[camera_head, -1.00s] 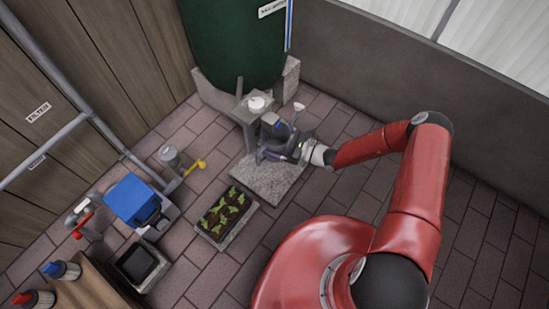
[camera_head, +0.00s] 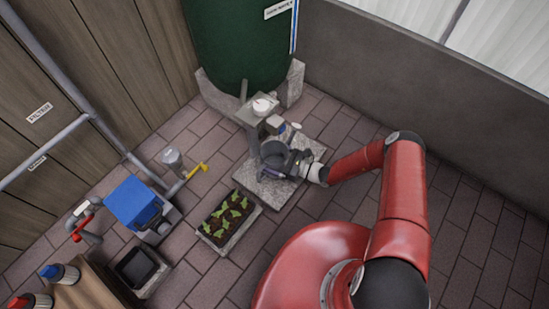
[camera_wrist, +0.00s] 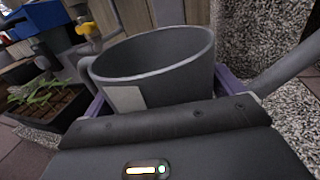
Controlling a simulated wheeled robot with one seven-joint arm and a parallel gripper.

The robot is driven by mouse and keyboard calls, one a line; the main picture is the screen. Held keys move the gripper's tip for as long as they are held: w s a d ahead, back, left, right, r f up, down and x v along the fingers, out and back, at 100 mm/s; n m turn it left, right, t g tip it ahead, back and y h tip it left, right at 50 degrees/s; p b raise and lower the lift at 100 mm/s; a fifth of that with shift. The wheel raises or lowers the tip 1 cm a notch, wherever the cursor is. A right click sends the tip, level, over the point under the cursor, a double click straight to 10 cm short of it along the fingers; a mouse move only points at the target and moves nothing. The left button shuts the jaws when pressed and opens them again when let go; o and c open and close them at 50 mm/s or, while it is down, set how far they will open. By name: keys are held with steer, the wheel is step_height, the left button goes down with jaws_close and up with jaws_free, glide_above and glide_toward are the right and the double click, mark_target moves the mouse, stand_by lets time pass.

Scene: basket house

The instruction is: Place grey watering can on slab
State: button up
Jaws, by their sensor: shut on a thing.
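The grey watering can (camera_wrist: 155,62) fills the middle of the wrist view, with its open rim facing up, its handle at the left and its spout running off to the right. My gripper (camera_wrist: 150,105) is shut on it, with purple finger edges beside its body. In the head view the can (camera_head: 273,152) is held over the pale stone slab (camera_head: 262,197). My gripper (camera_head: 283,164) reaches it from the right. The can looks roughly upright. Its base is hidden, so I cannot tell whether it touches the slab.
A grey post with a white-topped fitting (camera_head: 262,106) stands close behind the can, before the green tank (camera_head: 240,45). A seedling tray (camera_head: 229,221) sits just left of the slab. A blue box (camera_head: 134,202) and yellow-handled tap (camera_head: 195,171) are farther left. Paving at right is clear.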

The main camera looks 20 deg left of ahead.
steer(key=shift+f, duration=0.2)
steer(key=o, duration=0.8)
steer(key=shift+r, duration=0.1)
steer(key=shift+r, duration=0.15)
steer(key=shift+d, duration=0.15)
steer(key=d, duration=0.4)
steer(key=s+d, duration=0.1)
steer(key=d, duration=0.6)
steer(key=shift+s+d, duration=0.25)
steer(key=shift+d, duration=0.05)
